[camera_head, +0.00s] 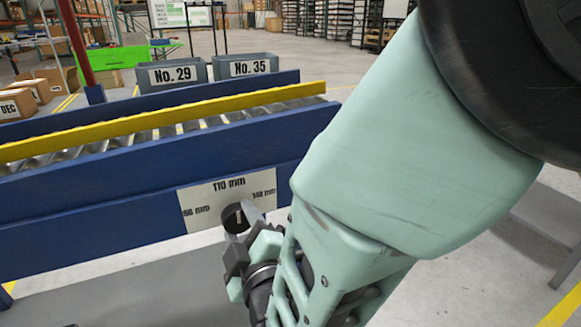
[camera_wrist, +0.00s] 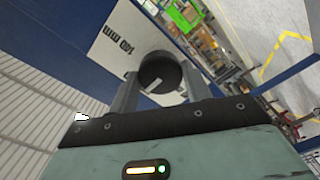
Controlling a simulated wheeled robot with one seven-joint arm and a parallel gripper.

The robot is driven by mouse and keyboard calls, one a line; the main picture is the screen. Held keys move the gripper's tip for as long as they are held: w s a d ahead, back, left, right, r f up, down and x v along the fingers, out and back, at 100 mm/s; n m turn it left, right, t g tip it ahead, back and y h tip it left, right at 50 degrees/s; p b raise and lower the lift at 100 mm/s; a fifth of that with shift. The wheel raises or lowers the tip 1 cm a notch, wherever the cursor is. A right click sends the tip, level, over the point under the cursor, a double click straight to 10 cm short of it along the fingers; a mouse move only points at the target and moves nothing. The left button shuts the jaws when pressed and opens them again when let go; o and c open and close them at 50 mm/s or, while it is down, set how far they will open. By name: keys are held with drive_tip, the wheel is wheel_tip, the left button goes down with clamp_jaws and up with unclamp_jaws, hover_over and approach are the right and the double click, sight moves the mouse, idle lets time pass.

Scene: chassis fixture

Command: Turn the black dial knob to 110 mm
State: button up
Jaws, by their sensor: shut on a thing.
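The black dial knob (camera_head: 231,217) sits on a white scale plate (camera_head: 199,222) on the side of the blue conveyor frame. The plate reads 90 mm at the left, 110 mm at the top and 140 mm at the right. My gripper (camera_head: 242,222) is shut on the knob. In the wrist view, one finger of my gripper (camera_wrist: 161,82) stands on each side of the knob (camera_wrist: 158,69). A pale mark shows on the knob's face; it looks close to upright in the head view, but its exact reading is unclear. My arm covers the area right of the plate.
The roller conveyor (camera_head: 165,130) with a yellow rail (camera_head: 160,122) runs above the plate. Two grey bins, No. 29 (camera_head: 171,76) and No. 35 (camera_head: 246,67), stand behind it. Cardboard boxes (camera_head: 42,83) are at the far left. Open floor lies beyond.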

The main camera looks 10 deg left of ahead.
drive_tip(key=o, duration=1)
drive_tip(key=shift+p+v, duration=0.4)
drive_tip(key=shift+v, duration=3.4)
